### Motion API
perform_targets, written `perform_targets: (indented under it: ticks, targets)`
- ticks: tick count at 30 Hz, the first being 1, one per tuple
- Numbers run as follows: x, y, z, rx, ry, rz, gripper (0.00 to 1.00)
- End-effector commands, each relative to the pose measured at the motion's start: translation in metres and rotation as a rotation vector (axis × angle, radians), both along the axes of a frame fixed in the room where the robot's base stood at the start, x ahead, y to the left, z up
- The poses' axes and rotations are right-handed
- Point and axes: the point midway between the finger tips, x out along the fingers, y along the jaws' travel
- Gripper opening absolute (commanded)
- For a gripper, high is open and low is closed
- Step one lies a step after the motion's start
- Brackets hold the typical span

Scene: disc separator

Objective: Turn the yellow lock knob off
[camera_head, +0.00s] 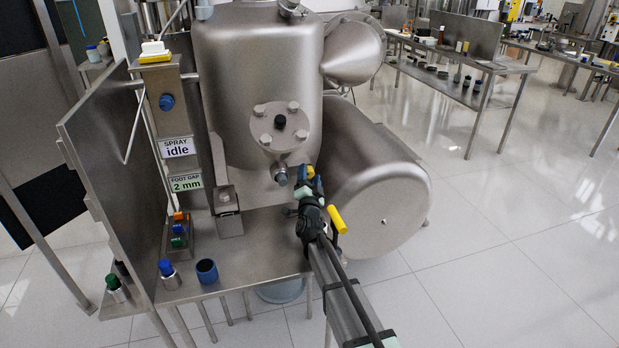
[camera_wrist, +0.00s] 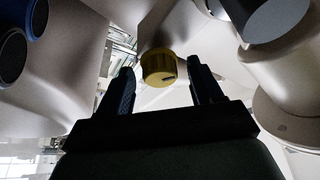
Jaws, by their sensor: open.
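The yellow lock knob (camera_wrist: 160,67) shows in the wrist view as a short ribbed cylinder with a dark mark on it. It appears between the two fingertips of my gripper (camera_wrist: 162,82), with a visible gap on each side. In the head view, a small patch of yellow (camera_head: 310,171) at the tip of my gripper (camera_head: 306,182) seems to be the same knob, mostly hidden by the fingers. My gripper is open beside the lower front of the steel vessel (camera_head: 255,85). I cannot tell how far the knob reaches between the fingers.
A yellow bar (camera_head: 337,219) sticks out just right of my gripper. A large steel drum (camera_head: 385,205) is close on the right. A blue cup (camera_head: 207,271) and a blue-capped fitting (camera_head: 168,271) stand on the steel table at the left. A steel panel (camera_head: 115,170) borders the far left.

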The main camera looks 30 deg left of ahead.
Motion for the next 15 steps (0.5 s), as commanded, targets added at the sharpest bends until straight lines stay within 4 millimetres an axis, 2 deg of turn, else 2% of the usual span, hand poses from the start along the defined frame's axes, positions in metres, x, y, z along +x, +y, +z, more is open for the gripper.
perform_targets:
  ticks: [2, 15]
  targets:
    - [-0.0001, 0.0, 0.0, 0.0, 0.0, 0.0, 0.62]
    - [-0.0002, 0.0, 0.0, 0.0, 0.0, 0.0, 0.2]
